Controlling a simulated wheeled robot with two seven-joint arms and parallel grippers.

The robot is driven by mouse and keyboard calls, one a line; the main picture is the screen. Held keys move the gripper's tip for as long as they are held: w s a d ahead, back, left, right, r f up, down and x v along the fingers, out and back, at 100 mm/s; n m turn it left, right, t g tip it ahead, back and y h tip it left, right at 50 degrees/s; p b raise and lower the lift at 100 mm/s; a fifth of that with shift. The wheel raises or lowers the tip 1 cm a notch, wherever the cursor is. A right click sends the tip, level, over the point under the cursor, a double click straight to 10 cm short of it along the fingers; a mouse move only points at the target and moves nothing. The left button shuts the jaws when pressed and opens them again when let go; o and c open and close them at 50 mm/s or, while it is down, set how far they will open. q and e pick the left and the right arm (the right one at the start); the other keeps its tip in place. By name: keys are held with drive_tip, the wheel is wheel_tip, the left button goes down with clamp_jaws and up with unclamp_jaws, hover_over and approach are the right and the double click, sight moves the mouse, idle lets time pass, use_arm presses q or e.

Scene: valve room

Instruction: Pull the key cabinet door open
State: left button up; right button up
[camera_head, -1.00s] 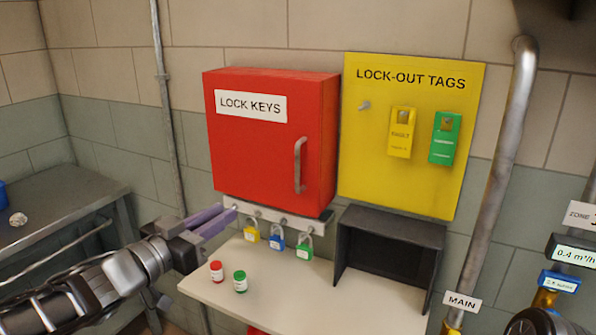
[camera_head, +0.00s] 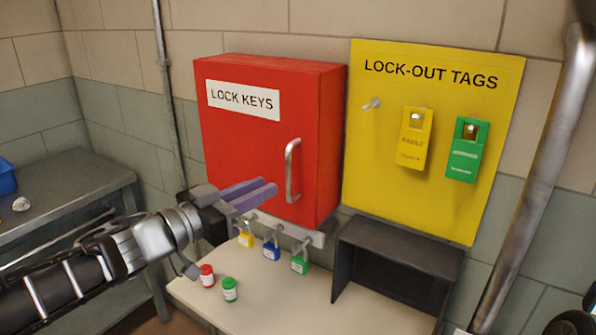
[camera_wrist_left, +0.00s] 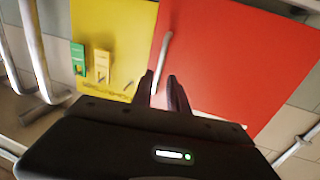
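The red key cabinet (camera_head: 245,150), labelled LOCK KEYS, hangs on the wall with its door shut. Its vertical metal handle (camera_head: 292,170) is near the door's right edge. My left gripper (camera_head: 271,187) is in front of the lower door, just left of the handle and apart from it in the picture. In the left wrist view the fingers (camera_wrist_left: 161,90) stand apart with a gap between them, and the handle (camera_wrist_left: 163,55) shows beyond the gap. Nothing is held. My right gripper is out of view.
Yellow, blue and green padlocks (camera_head: 270,250) hang on a rail under the cabinet. A shelf (camera_head: 265,305) below bears a red-capped jar (camera_head: 207,276), a green-capped jar (camera_head: 229,290) and a dark open box (camera_head: 395,265). A yellow tag board (camera_head: 375,190) is to the right.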

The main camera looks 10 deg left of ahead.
sight(287, 177)
use_arm(q)
drive_tip(key=shift+b+x, duration=0.35)
drive_tip(key=shift+x, duration=3.55)
clamp_jaws()
